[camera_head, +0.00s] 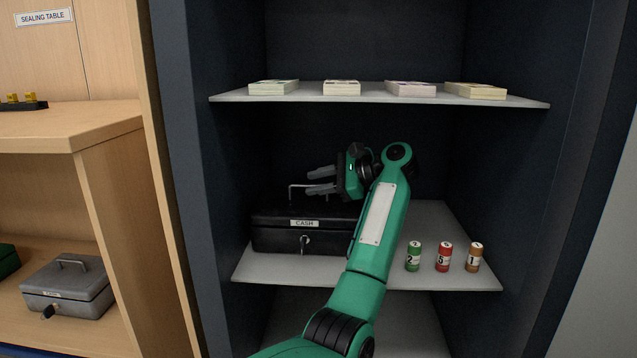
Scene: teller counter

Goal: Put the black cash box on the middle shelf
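The black cash box (275,233) sits upright on the grey middle shelf (375,277), at its left side. It has a CASH label, a key in its front lock and a thin handle (297,186) on its lid. My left gripper (320,180) is just above the lid at the handle's right end, fingers pointing left. Its two fingers are apart with a gap between them. I cannot tell whether the lower finger touches the handle. My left arm hides the box's right end. My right gripper is not in view.
Green (413,256), red (443,257) and orange (473,257) numbered cylinders stand on the shelf's right side. The upper shelf (375,99) holds several stacks of notes. Dark cabinet walls close in both sides. A grey cash box (68,290) sits in the wooden unit at left.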

